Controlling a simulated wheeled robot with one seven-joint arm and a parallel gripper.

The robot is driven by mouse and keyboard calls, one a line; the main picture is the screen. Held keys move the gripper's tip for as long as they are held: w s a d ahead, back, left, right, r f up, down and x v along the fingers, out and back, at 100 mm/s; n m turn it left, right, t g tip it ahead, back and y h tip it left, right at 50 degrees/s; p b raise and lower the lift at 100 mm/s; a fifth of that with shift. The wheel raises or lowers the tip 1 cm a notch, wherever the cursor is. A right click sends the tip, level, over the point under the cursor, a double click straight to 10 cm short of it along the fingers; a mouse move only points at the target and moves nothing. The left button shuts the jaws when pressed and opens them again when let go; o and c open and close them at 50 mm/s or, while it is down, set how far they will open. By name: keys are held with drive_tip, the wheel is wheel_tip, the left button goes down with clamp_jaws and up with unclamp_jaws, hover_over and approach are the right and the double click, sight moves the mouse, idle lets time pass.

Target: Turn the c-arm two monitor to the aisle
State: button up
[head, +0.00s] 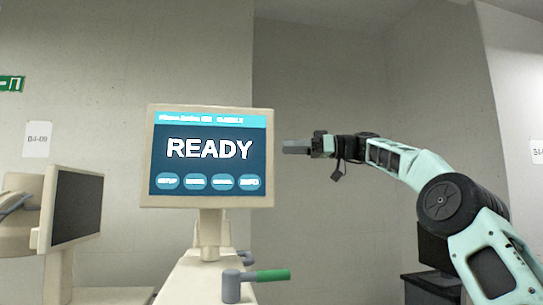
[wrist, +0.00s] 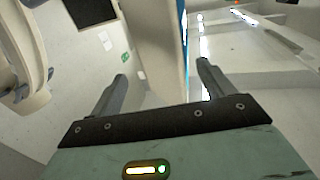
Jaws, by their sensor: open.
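A cream-framed monitor (head: 211,200) stands on a short post on a pale cart, its lit screen reading READY and facing me. The small header text is too blurred to read, so I cannot tell its unit name. My gripper (head: 290,147) is just right of the monitor's right edge, pointing left at it. In the wrist view my gripper (wrist: 162,72) is open, and the monitor (wrist: 160,45) shows edge-on between the two fingers. Its blue screen side is towards the right finger. I cannot tell whether the fingers reach around the edge; nothing is gripped.
A second monitor (head: 76,208) with a dark screen stands on another cart at the left. A green-tipped handle (head: 272,275) sticks out from the cart below the lit monitor. A dark box-like object (head: 432,285) is at lower right behind my arm. Walls stand behind.

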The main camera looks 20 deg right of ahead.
drive_tip(key=v, duration=0.8)
idle(0.4)
